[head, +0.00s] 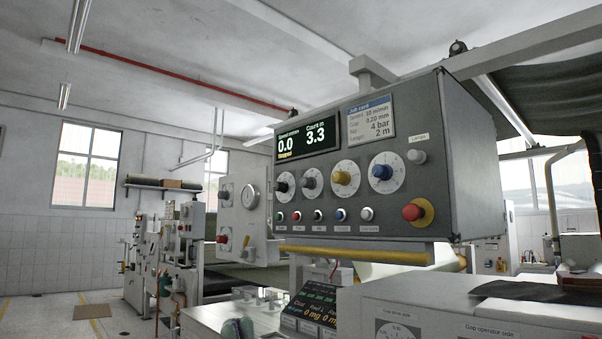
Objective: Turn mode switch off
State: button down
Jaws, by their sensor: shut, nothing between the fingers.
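A grey control box (345,225) hangs at the centre right of the head view. Below is a row of small push buttons (318,215). A red mushroom button (412,212) on a yellow ring sits at the lower right. My gripper is not recognisable in this view.
A smaller panel (242,222) with a gauge stands left of the box. A yellow bar (355,254) runs below. Unclear dark rounded shapes (237,330) show at the bottom edge. Floor at left is open.

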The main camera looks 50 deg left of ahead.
aim_at(310, 182)
jog(key=u, duration=1.3)
